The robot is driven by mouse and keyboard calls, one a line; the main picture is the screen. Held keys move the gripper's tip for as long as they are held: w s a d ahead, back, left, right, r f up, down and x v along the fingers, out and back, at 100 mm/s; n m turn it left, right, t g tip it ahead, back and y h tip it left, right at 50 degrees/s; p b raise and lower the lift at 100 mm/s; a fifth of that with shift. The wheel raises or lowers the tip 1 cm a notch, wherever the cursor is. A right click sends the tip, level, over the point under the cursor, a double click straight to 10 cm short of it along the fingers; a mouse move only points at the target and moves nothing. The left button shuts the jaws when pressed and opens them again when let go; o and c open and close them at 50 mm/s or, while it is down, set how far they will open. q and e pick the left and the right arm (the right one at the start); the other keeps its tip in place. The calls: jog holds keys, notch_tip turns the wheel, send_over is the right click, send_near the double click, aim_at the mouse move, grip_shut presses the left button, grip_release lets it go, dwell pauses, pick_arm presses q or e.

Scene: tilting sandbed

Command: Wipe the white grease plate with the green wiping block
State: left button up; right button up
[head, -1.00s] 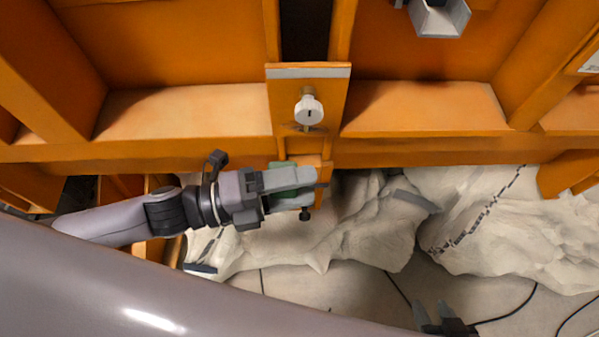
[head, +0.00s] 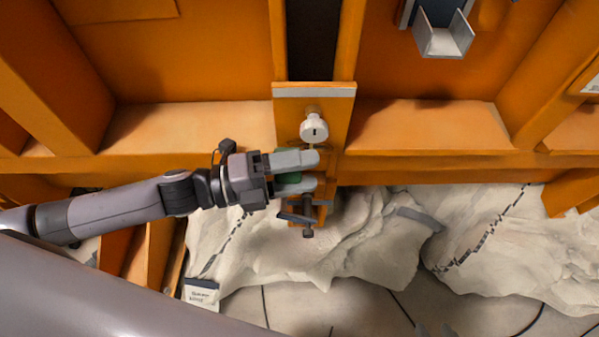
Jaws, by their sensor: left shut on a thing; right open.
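My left gripper (head: 305,171) comes in from the left and is shut on the green wiping block (head: 289,179). The block is mostly hidden between the grey fingers. The gripper is just below a white round knob (head: 314,128), in front of the lower part of an orange upright. A flat whitish strip (head: 313,90) crosses the top of the orange plate above the knob. It looks like the white grease plate, but I cannot be sure. The block is apart from this strip.
Orange beams and ledges (head: 430,127) surround the upright. A grey metal bracket (head: 443,38) sticks out at the upper right. A dark T-handled screw (head: 307,230) is just below the gripper. Pale rocky sand (head: 330,255) and a small label (head: 201,294) lie below.

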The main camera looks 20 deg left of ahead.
pick_arm(q)
jog(key=shift+w+a+r, duration=0.1)
jog(key=shift+w+a, duration=0.05)
jog(key=shift+w, duration=0.35)
jog(key=shift+w+a+r, duration=0.1)
jog(key=shift+w, duration=0.35)
dwell(0.5)
jog(key=s+p+x, duration=0.1)
jog(key=x, duration=0.6)
jog(key=shift+d, duration=0.45)
jog(key=shift+w+d+r+p, duration=0.1)
jog(key=shift+w+d+p, duration=0.1)
jog(key=shift+p, duration=0.2)
jog(key=shift+s+a, duration=0.25)
jog(key=shift+a, duration=0.45)
jog(key=shift+w+a+v, duration=0.1)
jog(key=shift+w+v, duration=0.1)
jog(key=shift+v, duration=0.85)
jog(key=shift+w+a+v, duration=0.1)
jog(key=shift+w+v, duration=0.05)
jog(key=shift+v, duration=0.95)
jog(key=shift+w+a+v, duration=0.1)
jog(key=shift+w+v, duration=0.1)
jog(key=shift+v, duration=0.85)
